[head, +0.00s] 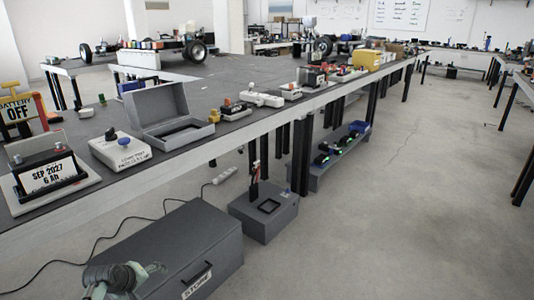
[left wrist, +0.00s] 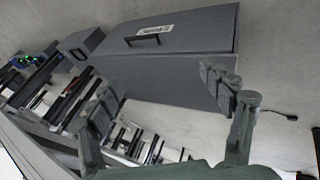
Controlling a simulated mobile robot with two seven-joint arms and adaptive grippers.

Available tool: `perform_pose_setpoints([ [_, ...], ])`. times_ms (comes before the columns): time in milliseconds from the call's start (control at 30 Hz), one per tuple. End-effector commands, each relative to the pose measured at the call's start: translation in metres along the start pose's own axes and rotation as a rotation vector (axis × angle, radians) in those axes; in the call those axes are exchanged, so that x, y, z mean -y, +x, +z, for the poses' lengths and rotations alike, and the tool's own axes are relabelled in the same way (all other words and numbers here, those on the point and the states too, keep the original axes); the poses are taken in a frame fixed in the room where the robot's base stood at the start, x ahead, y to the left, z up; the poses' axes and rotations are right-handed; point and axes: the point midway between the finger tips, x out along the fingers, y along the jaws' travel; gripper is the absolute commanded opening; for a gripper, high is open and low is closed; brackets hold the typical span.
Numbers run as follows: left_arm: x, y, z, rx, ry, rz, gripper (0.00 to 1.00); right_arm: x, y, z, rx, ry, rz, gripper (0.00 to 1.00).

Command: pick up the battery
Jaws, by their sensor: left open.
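A dark battery (head: 47,174) with a white label reading "SEP 2027 6 Ah" sits upright on a light base near the front edge of the long table, at the left of the head view. My left gripper (head: 122,279) is low at the bottom of the head view, in front of the grey box and well below and apart from the battery. In the left wrist view its two green fingers (left wrist: 165,98) are spread wide with nothing between them. The battery does not show clearly in the left wrist view. My right gripper is in neither view.
A grey box with a handle (head: 190,250) stands on the floor beside my left gripper; it also shows in the left wrist view (left wrist: 175,60). Floor at right is clear.

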Motion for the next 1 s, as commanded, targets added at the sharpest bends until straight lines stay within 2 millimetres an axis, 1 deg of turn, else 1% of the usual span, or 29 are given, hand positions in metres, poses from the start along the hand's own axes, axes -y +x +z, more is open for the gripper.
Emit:
perform_pose_setpoints([
  [33,-0.008,-0.003,-0.009,-0.005,-0.022,0.012,0.80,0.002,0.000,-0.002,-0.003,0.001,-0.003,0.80],
  [200,-0.028,-0.011,-0.030,-0.014,-0.097,0.050,0.80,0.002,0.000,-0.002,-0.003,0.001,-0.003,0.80],
  [400,-0.043,-0.018,-0.046,-0.017,-0.154,0.078,0.80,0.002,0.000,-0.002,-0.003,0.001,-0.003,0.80],
  [533,-0.047,-0.019,-0.050,-0.017,-0.170,0.085,0.80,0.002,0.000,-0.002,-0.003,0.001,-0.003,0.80],
  [800,-0.048,-0.020,-0.051,-0.017,-0.173,0.087,0.80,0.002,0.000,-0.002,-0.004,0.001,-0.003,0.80],
  [933,-0.047,-0.020,-0.051,-0.018,-0.171,0.086,0.80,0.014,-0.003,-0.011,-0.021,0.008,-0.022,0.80],
  [1000,-0.046,-0.020,-0.050,-0.019,-0.167,0.084,0.80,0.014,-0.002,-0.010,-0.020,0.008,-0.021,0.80],
])
